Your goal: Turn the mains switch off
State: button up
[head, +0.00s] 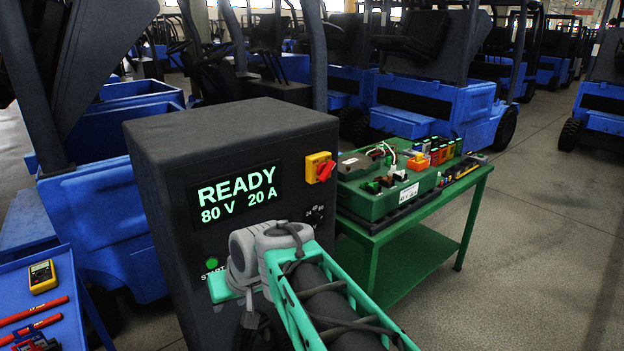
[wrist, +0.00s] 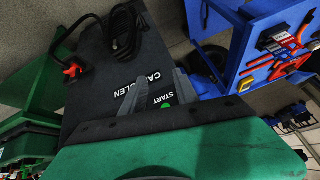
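The mains switch (head: 320,167), a red rotary handle on a yellow plate, sits at the upper right of the dark charger cabinet's (head: 240,125) front. Its handle looks slanted. Left of it, the lit green display (head: 238,195) reads READY, 80 V 20 A. My gripper is low in front of the cabinet, left of and below the switch and apart from it; my arm hides its fingertips in the head view. In the wrist view my gripper (wrist: 166,80) shows two grey fingers spread apart with nothing between them, near the green START button (wrist: 165,105).
A green table (head: 400,225) with a green case (head: 385,190) and small parts stands right of the cabinet. A blue tray (head: 65,290) with tools is at lower left. Blue forklifts stand behind. A black cable (wrist: 125,30) and a red piece (wrist: 72,70) show in the wrist view.

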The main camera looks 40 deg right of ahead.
jog(key=w+d+r+m+t+b, duration=0.1)
jog(key=w+d+r+m+t, duration=0.15)
jog(key=w+d, duration=0.45)
jog(key=w+d+r+m+t+b, duration=0.1)
jog(key=w+d+r+t+b, duration=0.15)
jog(key=w+d, duration=0.45)
jog(key=m+t+b, duration=0.1)
jog(key=m+t, duration=0.2)
jog(key=t, duration=0.4)
send_near(330, 173)
jog(key=w, duration=0.8)
jog(key=shift+a+r, duration=0.15)
jog(key=shift+a, duration=0.15)
jog(key=shift+w, duration=0.2)
jog(key=shift+c, duration=0.2)
grip_shut()
